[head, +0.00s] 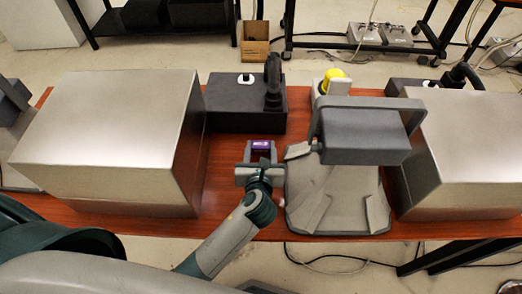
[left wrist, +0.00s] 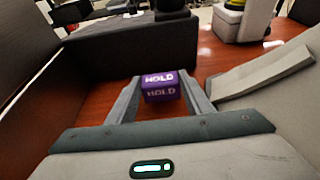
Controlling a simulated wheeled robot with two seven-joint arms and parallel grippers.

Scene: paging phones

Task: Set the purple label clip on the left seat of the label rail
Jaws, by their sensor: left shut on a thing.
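My left gripper (head: 261,154) is shut on the purple label clip (head: 261,145), in the gap between the big metal box and the grey console. In the left wrist view the clip (left wrist: 160,86) shows the word HOLD and sits between the two fingers of the gripper (left wrist: 162,98). The clip is held in front of a dark box (head: 230,122). I cannot make out the label rail or its left seat for certain. My right gripper is not in view.
A large metal box (head: 110,130) stands left of my gripper. A grey console (head: 335,195) with a raised handle stands close on the right, and another metal box (head: 470,150) beyond it. A yellow-topped unit (head: 335,85) is at the back. Red-brown table (head: 222,175) shows in the narrow gap.

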